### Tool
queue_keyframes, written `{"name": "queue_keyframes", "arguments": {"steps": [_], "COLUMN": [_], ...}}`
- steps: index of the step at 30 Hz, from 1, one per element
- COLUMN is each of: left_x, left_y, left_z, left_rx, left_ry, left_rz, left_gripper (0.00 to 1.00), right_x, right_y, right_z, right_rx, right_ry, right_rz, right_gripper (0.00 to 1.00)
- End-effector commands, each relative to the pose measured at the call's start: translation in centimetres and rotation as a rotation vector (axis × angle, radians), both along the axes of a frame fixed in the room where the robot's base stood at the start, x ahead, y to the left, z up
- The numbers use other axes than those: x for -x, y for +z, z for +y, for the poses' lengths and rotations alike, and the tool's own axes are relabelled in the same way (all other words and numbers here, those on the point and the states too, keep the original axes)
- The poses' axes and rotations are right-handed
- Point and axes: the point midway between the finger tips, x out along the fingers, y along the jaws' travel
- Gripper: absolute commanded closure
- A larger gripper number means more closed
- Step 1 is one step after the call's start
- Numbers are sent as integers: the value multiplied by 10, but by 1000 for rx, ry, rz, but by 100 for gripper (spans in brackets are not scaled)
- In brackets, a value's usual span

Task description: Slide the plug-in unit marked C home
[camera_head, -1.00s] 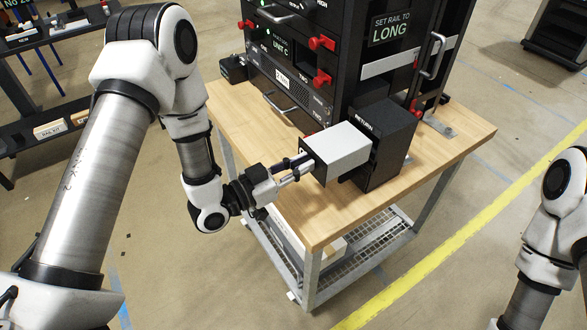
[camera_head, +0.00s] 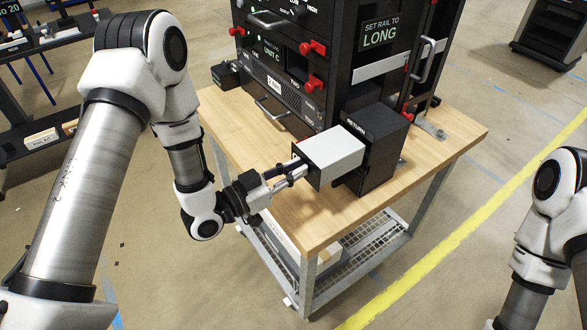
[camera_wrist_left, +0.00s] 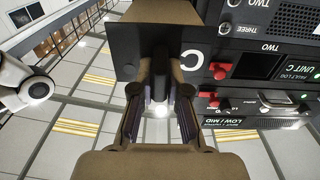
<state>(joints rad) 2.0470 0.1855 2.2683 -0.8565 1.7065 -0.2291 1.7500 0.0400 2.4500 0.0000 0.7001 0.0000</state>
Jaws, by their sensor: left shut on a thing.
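The unit marked C is a light grey box (camera_head: 335,155) with a dark front plate; in the left wrist view its plate (camera_wrist_left: 122,48) bears a white C. My left gripper (camera_head: 298,170) is shut on the handle of this plate, and its fingers (camera_wrist_left: 160,98) also show in the left wrist view. The unit is beside the black RETURN box (camera_head: 385,135); whether they touch is unclear. The black rack (camera_head: 345,75) has a dark bay (camera_head: 296,66) beside the UNIT C display (camera_head: 270,48). My right gripper is out of view; part of its arm shows at right.
Red latches (camera_head: 313,48) stick out beside the bay, above and below it. The rack stands on a wooden table (camera_head: 235,120), whose front left is bare. A sign (camera_head: 380,33) reads SET RAIL TO LONG. A metal handle (camera_head: 428,60) stands on the rack's right side.

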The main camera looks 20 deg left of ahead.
Motion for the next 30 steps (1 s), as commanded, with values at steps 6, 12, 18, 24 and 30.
{"name": "queue_keyframes", "arguments": {"steps": [6,12,18,24,30], "left_x": [0,0,0,0,-1], "left_y": [1,1,0,1,1], "left_z": [0,0,0,0,0], "left_rx": [0,1,1,4,4], "left_ry": [0,0,0,2,1], "left_rz": [-2,-3,-3,-6,-6], "left_gripper": [100,100,100,100,100], "right_x": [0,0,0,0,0], "right_y": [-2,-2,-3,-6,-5], "right_z": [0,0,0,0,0], "right_rx": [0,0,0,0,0], "right_ry": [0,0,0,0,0], "right_rz": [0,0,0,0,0], "right_gripper": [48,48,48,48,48]}}
